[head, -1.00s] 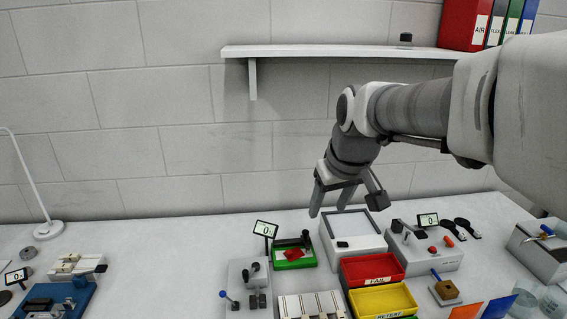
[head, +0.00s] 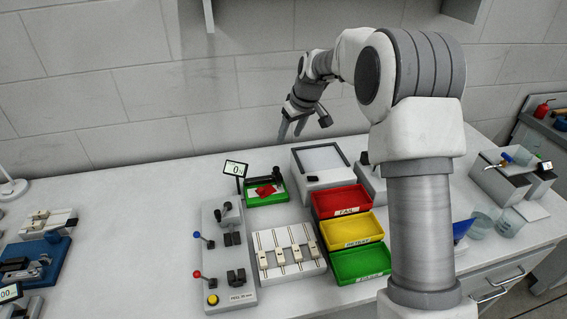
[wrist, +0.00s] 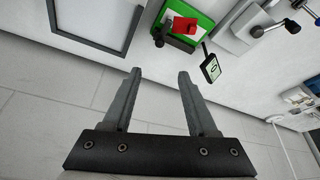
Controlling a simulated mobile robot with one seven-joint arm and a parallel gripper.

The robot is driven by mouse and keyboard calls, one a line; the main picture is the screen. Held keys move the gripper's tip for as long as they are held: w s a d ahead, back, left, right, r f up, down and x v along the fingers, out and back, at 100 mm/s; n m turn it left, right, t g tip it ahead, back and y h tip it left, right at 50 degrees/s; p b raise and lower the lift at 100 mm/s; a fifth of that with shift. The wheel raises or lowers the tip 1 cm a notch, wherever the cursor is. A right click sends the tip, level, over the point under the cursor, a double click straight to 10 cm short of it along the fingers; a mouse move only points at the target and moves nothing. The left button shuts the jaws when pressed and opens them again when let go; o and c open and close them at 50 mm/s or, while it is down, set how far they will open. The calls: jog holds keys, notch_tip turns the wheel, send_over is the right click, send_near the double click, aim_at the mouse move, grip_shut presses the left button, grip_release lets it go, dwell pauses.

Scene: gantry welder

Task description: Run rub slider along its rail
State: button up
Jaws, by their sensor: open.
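A small green-based device (head: 265,199) with a red patch (head: 266,190) and a dark bar across its back (head: 262,181) stands on the bench. It may carry the rub slider, but the pictures do not make the slider and rail clear. The green device also shows at the top of the wrist view (wrist: 200,20), beyond my fingertips. A small display (head: 235,169) stands at its left. My gripper (head: 291,131) is open and empty, above the back of the bench. Its two fingers (wrist: 159,73) are spread apart in the wrist view, touching nothing.
A white box with a framed top (head: 320,160) stands right of the green device. Red (head: 340,200), yellow and green trays lie in front of it. A grey lever unit (head: 222,270) and a rack with several small blocks (head: 290,250) stand nearer. The wall is close behind.

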aim_at(276, 168)
jog(key=p+x, duration=0.1)
jog(key=x, duration=1.6)
jog(key=shift+w+a+f, duration=0.15)
jog(key=shift+w+f, duration=0.15)
grip_shut()
dwell(0.8)
